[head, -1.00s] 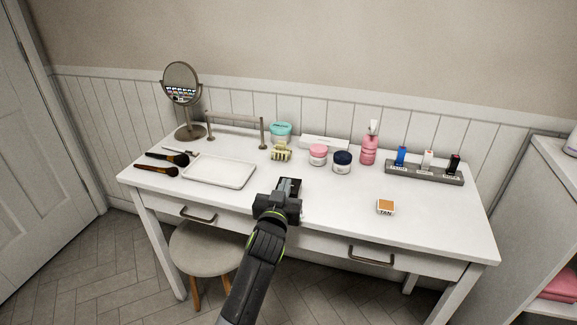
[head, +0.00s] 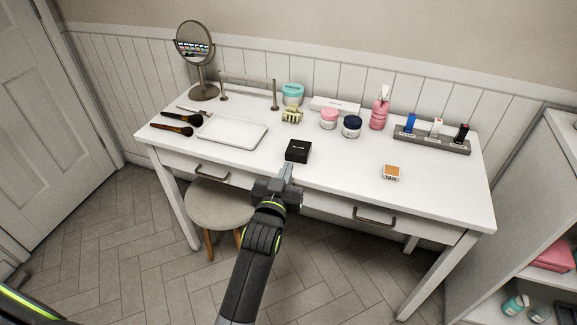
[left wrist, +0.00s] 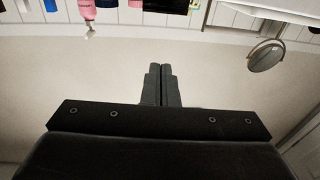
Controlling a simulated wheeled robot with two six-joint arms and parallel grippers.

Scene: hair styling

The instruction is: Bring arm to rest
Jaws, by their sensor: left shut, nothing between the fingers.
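My left gripper (head: 286,172) is shut and empty at the front edge of the white table (head: 330,178). Its fingertips point toward a small black box (head: 298,150) lying just beyond them on the tabletop; in the picture a small gap separates them. In the left wrist view the two fingers (left wrist: 158,85) are pressed together with nothing between them. My right gripper is not in view.
A white tray (head: 233,131) and brushes lie left, near a round mirror (head: 194,43). Jars, a pink bottle (head: 379,113) and a grey holder (head: 432,138) stand along the back. A stool (head: 218,204) stands in front.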

